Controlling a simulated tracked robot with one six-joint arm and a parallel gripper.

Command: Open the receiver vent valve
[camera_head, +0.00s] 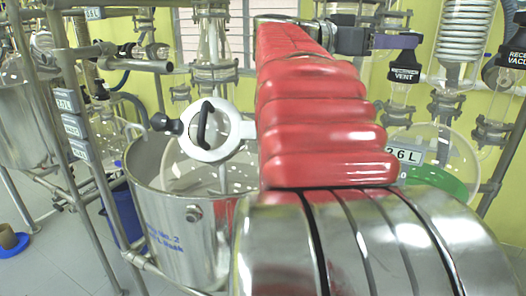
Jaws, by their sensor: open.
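The receiver vent valve shows as a black tag (405,74) lettered "RECEIVER VENT", with a black knob (408,42) just above it, at the upper right. A clear glass piece hangs below the tag. My gripper (386,36) is at the end of my red-sleeved arm, just left of the knob. It is open, and its dark body and a purple strip point right towards the knob. The strip's end looks close to or overlapping the knob; I cannot tell whether they touch. The fingertips are small and partly hidden, and the valve's exact position cannot be read.
A second black tag, "RECEIVER VACUUM" (514,57), hangs at the right edge. A glass coil condenser (465,32) stands between them. A steel vessel (165,215) and a white ring fitting with a black handle (229,127) are left of my arm. Metal frame posts (95,170) stand at left.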

